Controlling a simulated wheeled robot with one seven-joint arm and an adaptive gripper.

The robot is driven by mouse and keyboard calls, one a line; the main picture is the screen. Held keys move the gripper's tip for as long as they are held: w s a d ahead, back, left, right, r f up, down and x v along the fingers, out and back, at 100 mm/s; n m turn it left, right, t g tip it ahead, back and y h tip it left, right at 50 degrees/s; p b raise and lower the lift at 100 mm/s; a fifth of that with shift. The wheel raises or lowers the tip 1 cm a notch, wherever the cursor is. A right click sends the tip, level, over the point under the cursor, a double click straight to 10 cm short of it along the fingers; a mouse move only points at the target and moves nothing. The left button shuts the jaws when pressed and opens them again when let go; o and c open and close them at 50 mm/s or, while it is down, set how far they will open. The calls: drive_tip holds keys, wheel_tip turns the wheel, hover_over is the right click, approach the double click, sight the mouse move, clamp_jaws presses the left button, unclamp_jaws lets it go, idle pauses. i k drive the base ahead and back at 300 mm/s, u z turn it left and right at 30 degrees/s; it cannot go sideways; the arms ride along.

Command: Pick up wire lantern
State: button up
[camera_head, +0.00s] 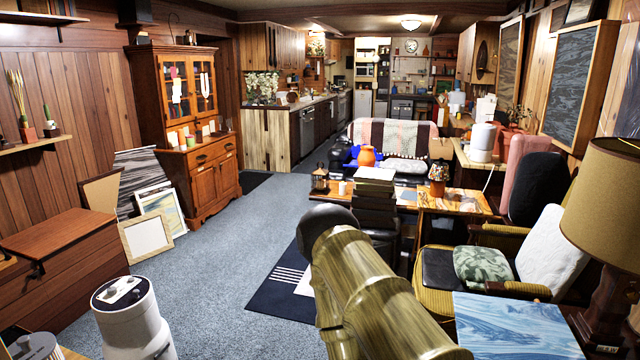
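A small dark lantern with an open frame (320,180), which looks like the wire lantern, stands upright at the left end of the wooden table (455,204) in the middle distance. It is small in the picture, so its wires are hard to make out. A thick wood-grained shape with a dark rounded end, likely part of my arm, fills the lower middle, below and in front of the table. My gripper's fingers do not show, and nothing is seen touching the lantern.
An orange vase (367,156), a stack of dark books (374,190) and a patterned lamp (438,176) are right of the lantern. Armchairs and a large lamp (612,200) crowd the right. Blue-grey carpet (225,245) is open on the left. A white cylinder (132,322) stands at lower left.

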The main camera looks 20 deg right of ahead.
sight(320, 171)
drive_tip(key=z, duration=0.3)
drive_tip(key=i, duration=6.65)
drive_tip(key=z, duration=1.05)
